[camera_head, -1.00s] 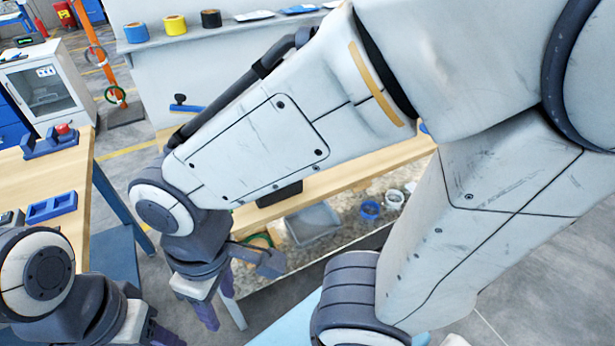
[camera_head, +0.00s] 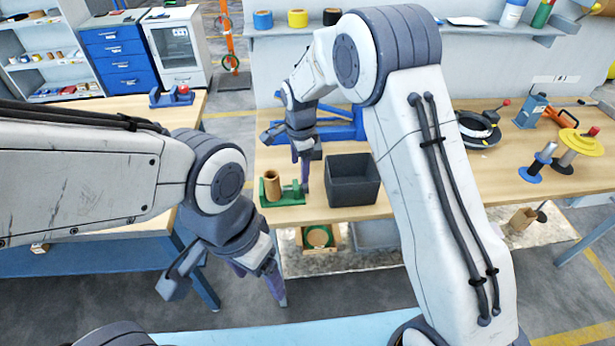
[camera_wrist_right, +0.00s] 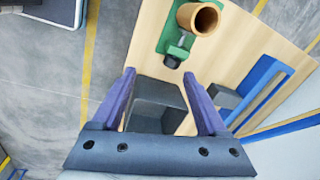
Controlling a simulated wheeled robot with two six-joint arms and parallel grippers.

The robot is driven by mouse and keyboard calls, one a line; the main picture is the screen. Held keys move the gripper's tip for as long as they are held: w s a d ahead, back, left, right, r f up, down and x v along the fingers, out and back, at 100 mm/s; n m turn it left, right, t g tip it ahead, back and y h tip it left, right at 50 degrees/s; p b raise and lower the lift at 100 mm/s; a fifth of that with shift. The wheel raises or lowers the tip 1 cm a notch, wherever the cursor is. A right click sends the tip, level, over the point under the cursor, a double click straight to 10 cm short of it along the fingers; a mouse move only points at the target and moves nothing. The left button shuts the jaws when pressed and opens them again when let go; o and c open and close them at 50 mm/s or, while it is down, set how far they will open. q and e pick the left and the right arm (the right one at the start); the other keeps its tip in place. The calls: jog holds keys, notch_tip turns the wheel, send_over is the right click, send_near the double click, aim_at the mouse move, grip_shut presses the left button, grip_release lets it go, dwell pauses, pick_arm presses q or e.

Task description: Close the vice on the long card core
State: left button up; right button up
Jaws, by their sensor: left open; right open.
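The green vice (camera_head: 290,196) stands near the front edge of the wooden bench. A brown card core (camera_head: 272,184) stands upright at its left end. In the right wrist view the core (camera_wrist_right: 203,18) shows its open top, and the vice (camera_wrist_right: 166,38) has a dark screw part beside the core. I cannot tell whether the jaw touches the core. My right gripper (camera_head: 304,178) is open and empty, just right of the vice; its fingers also show in the wrist view (camera_wrist_right: 158,73). My left gripper (camera_head: 262,284) is open, low in front of the bench.
A dark grey bin (camera_head: 352,182) stands right of the vice, close to my right gripper. A blue frame (camera_head: 338,128) lies behind. A black coil (camera_head: 476,128) and a yellow spool (camera_head: 580,142) sit further right. A shelf (camera_head: 400,29) runs along the back wall.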

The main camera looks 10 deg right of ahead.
aim_at(305, 188)
jog(key=w+d+f+m+p, duration=0.1)
jog(key=f, duration=0.3)
jog(key=w+f+m+p, duration=0.1)
jog(key=w+f, duration=0.1)
jog(key=f, duration=0.2)
jog(key=w+d+f+m+p, duration=0.1)
jog(key=w+f, duration=0.1)
jog(key=f, duration=0.2)
jog(key=shift+d+f+m+p, duration=0.3)
jog(key=shift+p, duration=0.1)
jog(key=shift+w+f, duration=0.15)
jog(key=shift+f, duration=0.6)
grip_shut()
jog(key=g+b, duration=0.1)
jog(key=b, duration=0.3)
jog(key=g+b, duration=0.2)
jog(key=b, duration=0.3)
jog(key=shift+w+f, duration=0.35)
jog(key=shift+w, duration=0.05)
jog(key=shift+r+g+b, duration=0.15)
jog(key=shift+g+b, duration=0.25)
jog(key=shift+b, duration=0.2)
jog(key=shift+s+r, duration=0.1)
jog(key=shift+r, duration=0.1)
